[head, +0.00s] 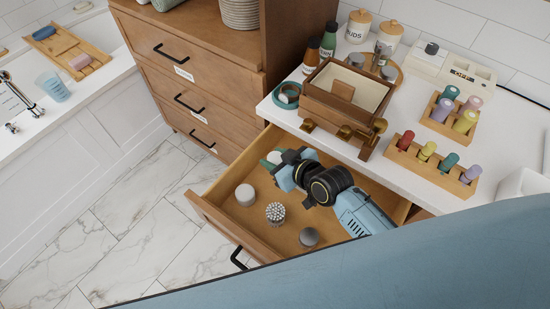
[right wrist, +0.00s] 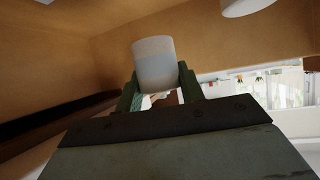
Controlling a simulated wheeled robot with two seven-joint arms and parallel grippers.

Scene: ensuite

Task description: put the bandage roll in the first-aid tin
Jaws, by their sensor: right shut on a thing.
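My right gripper (head: 281,163) reaches down into the open drawer, near its back left end. In the right wrist view (right wrist: 158,85) its fingers are shut on a white cylinder that looks like the bandage roll (right wrist: 154,62). In the head view a little of the roll (head: 273,157) shows beside the fingertips; the gripper hides the rest. I cannot pick out a first-aid tin for certain. A white container (head: 522,186) at the right edge of the counter is partly cut off. My left gripper is not in view.
The drawer (head: 222,220) also holds a white jar (head: 245,194), a pot of cotton swabs (head: 275,212) and a grey-topped jar (head: 309,237). On the counter above stand an open wooden box (head: 345,112), bottles and peg racks (head: 432,166). The marble floor (head: 130,220) is clear.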

